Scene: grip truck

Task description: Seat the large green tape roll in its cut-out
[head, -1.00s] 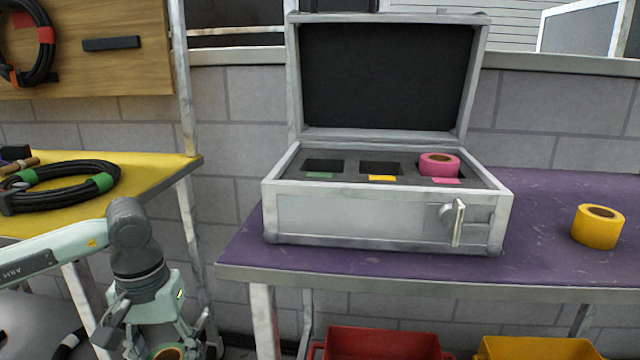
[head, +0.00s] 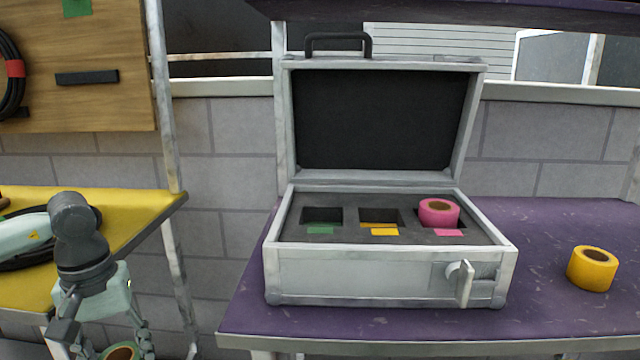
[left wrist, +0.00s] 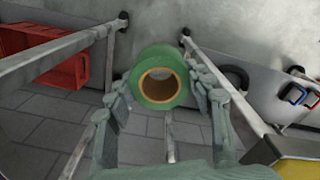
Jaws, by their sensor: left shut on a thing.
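My left gripper (left wrist: 161,92) is shut on the large green tape roll (left wrist: 159,58), which sits between its fingers in the left wrist view. In the head view the gripper (head: 112,350) is at the bottom left, below the tables, and only the top of the green roll (head: 122,352) shows. The open silver case (head: 350,275) stands on the purple table. Its dark foam has three cut-outs. The left cut-out (head: 322,215), with a green label (head: 320,230), is empty. The middle cut-out (head: 380,216), with a yellow label, is empty. A pink roll (head: 438,212) is in the right one.
A yellow roll (head: 592,268) stands on the purple table (head: 550,315), right of the case. A yellow table (head: 130,215) stands at the left with a gap before the purple table. A metal post (head: 165,100) rises near its edge. A red bin (left wrist: 65,70) shows in the left wrist view.

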